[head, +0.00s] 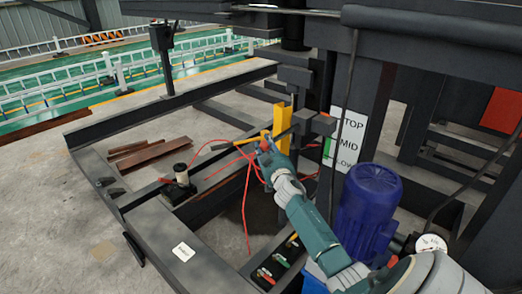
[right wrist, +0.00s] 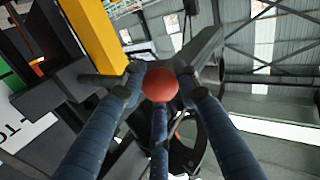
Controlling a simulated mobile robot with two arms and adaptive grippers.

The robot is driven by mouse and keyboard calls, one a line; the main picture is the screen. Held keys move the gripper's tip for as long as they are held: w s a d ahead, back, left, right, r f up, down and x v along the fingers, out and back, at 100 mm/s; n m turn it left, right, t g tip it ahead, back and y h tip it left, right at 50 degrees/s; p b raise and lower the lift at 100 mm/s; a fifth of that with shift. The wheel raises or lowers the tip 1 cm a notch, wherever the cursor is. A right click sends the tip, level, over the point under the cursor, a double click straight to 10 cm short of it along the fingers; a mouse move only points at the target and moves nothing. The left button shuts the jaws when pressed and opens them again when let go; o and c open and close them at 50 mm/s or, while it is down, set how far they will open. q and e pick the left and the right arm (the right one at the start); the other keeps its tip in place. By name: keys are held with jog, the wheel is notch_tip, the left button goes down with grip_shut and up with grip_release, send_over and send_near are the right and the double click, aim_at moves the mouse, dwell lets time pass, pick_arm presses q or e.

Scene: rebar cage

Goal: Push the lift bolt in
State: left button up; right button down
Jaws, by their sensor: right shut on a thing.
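The lift bolt's round red knob (right wrist: 160,85) sits in the middle of the right wrist view, between the blue-grey fingers of my right gripper (right wrist: 160,95). The fingers are closed around the knob. In the head view the right gripper (head: 267,149) is at the lift frame, just below and left of a yellow upright bar (head: 281,122). The bar also shows in the right wrist view (right wrist: 98,35), close to the fingertips. The bolt's shaft and its hole are hidden behind the knob and fingers. My left gripper is not in view.
A white TOP/MID/LOW sign (head: 347,140) is right of the gripper. A blue motor (head: 369,207) and a gauge (head: 430,244) stand near my right arm. Red cables (head: 246,205) hang close by.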

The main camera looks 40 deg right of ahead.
jog(key=shift+d+r, duration=0.2)
jog(key=shift+r, duration=0.05)
jog(key=c, duration=1.4)
grip_release()
jog(key=shift+o, duration=0.6)
jog(key=shift+d+f, duration=0.1)
jog(key=shift+f, duration=0.1)
jog(key=shift+s+a, duration=0.2)
jog(key=v, duration=1.1)
jog(key=shift+s, duration=0.3)
